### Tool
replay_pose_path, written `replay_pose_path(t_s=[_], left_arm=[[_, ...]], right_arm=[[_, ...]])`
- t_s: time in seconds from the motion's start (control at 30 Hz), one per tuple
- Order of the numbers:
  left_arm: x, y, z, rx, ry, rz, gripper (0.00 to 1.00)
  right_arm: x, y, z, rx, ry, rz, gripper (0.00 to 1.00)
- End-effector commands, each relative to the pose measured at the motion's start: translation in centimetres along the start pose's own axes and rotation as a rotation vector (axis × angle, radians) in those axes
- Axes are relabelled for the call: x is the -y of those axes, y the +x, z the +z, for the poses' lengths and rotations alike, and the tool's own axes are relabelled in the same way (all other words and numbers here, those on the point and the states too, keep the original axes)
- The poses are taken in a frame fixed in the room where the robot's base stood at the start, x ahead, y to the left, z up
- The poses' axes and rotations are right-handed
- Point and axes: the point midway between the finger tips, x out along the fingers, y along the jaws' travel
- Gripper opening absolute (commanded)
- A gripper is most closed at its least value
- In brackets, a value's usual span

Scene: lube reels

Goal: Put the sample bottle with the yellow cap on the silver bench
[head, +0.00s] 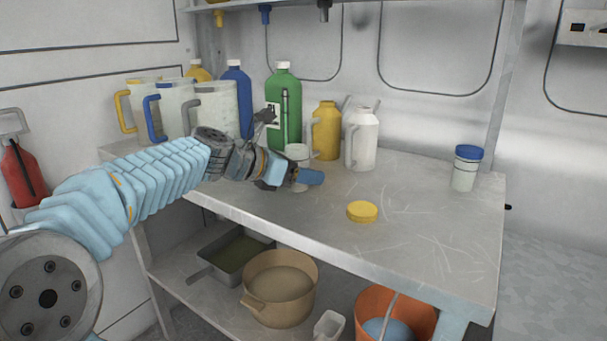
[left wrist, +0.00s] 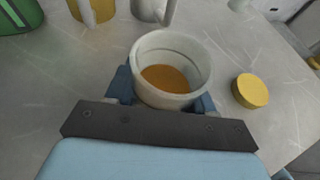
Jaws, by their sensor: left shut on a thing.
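An open, uncapped whitish sample bottle (head: 298,153) is in my left gripper (head: 293,177), over the silver bench (head: 420,235). The left wrist view shows the bottle (left wrist: 170,101) from above, with orange-brown contents and blue fingers on both sides of it. It looks upright; I cannot tell whether its base touches the bench. A loose yellow cap (head: 362,211) lies flat on the bench to the right of the bottle, apart from it; it also shows in the left wrist view (left wrist: 250,91). A second sample bottle with a blue cap (head: 466,168) stands at the bench's right end. My right gripper is not in view.
Behind my gripper stand a green bottle (head: 287,100), a blue bottle (head: 238,95), a yellow can (head: 326,130), a white can (head: 361,138) and several clear jugs (head: 217,105). The bench's front and right are mostly clear. Pans and an orange bucket (head: 405,318) are below.

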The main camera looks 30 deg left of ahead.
Motion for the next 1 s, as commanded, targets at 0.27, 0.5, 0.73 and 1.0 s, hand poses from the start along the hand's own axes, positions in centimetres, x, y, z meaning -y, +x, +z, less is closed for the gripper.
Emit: replay_pose_path(t_s=[0.27,0.5,0.73,1.0], left_arm=[[0.0,0.2,-0.5,0.001,0.001,0.000,0.21],[0.0,0.3,-0.7,0.001,0.001,0.000,0.67],[0.0,0.3,-0.7,0.001,0.001,0.000,0.79],[-0.1,-0.9,-0.5,0.001,0.003,0.003,0.79]], right_arm=[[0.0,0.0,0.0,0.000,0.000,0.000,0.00],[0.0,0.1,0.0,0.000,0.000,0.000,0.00],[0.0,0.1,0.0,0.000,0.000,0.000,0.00],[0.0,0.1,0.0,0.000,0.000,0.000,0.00]])
